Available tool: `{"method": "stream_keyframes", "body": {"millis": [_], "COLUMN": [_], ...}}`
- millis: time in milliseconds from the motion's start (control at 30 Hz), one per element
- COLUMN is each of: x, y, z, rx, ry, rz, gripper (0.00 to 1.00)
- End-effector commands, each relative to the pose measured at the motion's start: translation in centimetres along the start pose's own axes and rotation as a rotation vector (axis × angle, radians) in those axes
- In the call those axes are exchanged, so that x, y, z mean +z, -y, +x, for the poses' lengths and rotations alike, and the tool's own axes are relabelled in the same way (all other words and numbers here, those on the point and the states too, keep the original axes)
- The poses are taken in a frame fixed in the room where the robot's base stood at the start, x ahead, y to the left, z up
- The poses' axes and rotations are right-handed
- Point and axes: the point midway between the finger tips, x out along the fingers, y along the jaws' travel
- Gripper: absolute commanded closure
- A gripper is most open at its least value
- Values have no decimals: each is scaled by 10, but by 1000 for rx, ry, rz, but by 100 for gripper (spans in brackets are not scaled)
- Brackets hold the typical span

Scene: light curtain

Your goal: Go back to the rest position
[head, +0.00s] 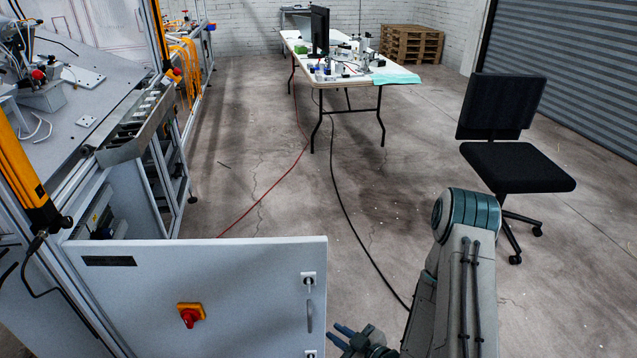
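My gripper (336,334) shows at the bottom edge of the head view, at the end of my bent arm. Its two bluish fingers point left and stand a little apart, with nothing seen between them. The rest of the hand is partly cut off by the frame's edge.
The cabinet door carries a red and yellow switch (190,316). A light curtain post (25,170) stands at the left by a machine bench. A black chair (515,165) stands right. Cables (350,215) cross the floor toward a table (345,80). Mid-floor is otherwise open.

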Motion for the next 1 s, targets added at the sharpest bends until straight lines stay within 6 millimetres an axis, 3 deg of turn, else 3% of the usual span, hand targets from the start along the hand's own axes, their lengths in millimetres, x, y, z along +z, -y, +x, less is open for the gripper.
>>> {"method": "stream_keyframes", "body": {"millis": [33,267,600,800,1000], "x": [-12,-36,-102,-154,-211], "y": [-11,-56,-119,-139,-138], "z": [0,-9,-57,-100,-147], "rx": [-6,12,167,289,401], "ry": [47,305,634,778,878], "rz": [-33,-98,-56,45,197], "gripper": [84,84,84,84,84]}}
